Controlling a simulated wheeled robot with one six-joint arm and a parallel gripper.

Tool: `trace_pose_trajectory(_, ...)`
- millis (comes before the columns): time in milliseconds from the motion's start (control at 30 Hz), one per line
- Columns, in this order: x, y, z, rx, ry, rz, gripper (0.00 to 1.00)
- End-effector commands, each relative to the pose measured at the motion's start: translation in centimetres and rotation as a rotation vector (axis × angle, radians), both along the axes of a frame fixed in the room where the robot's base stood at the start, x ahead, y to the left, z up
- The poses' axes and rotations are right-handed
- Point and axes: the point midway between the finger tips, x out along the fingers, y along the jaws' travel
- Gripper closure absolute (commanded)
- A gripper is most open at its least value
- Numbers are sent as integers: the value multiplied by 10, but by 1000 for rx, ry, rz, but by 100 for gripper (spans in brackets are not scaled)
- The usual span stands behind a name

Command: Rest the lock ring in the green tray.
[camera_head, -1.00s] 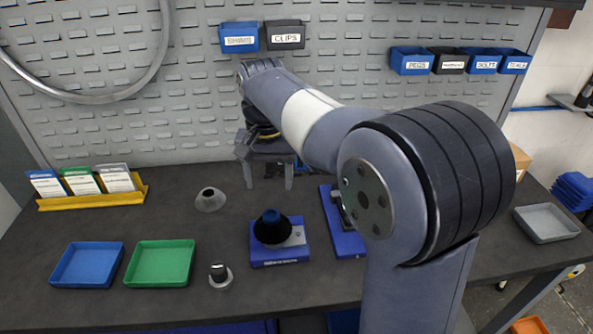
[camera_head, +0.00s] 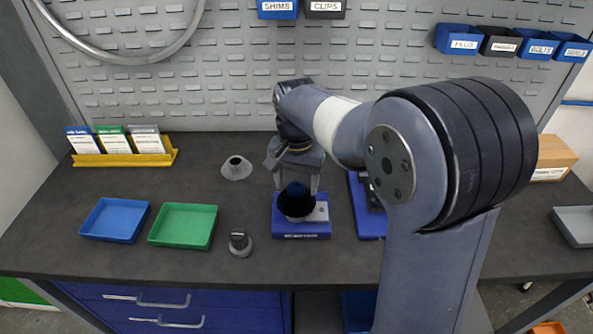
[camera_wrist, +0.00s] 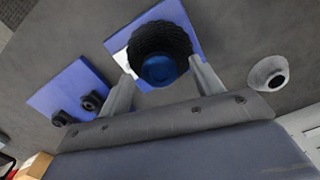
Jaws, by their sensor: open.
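The black ring-shaped part (camera_head: 296,205), which I take as the lock ring, sits around a blue post on a blue base (camera_head: 302,235). In the wrist view the black part (camera_wrist: 160,40) has a knurled side and the blue post top (camera_wrist: 161,70) shows in its middle. My gripper (camera_head: 296,183) is open just above it, with one finger towards each side; I cannot tell whether they touch it. The green tray (camera_head: 184,226) lies empty on the bench to the left.
A blue tray (camera_head: 115,220) is left of the green one. A grey cone (camera_head: 237,168) and a dark-topped knob (camera_head: 240,243) stand between the trays and the base. A second blue base (camera_head: 366,215) is to the right. A yellow card rack (camera_head: 125,159) stands behind.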

Motion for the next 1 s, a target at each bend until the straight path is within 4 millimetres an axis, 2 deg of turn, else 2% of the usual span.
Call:
trace_pose_trajectory(300,0,0,-2,0,0,0,40)
trace_pose_trajectory(867,0,0,-2,0,0,0,85)
trace_pose_trajectory(900,0,0,-2,0,0,0,67)
trace_pose_trajectory(1000,0,0,-2,0,0,0,75)
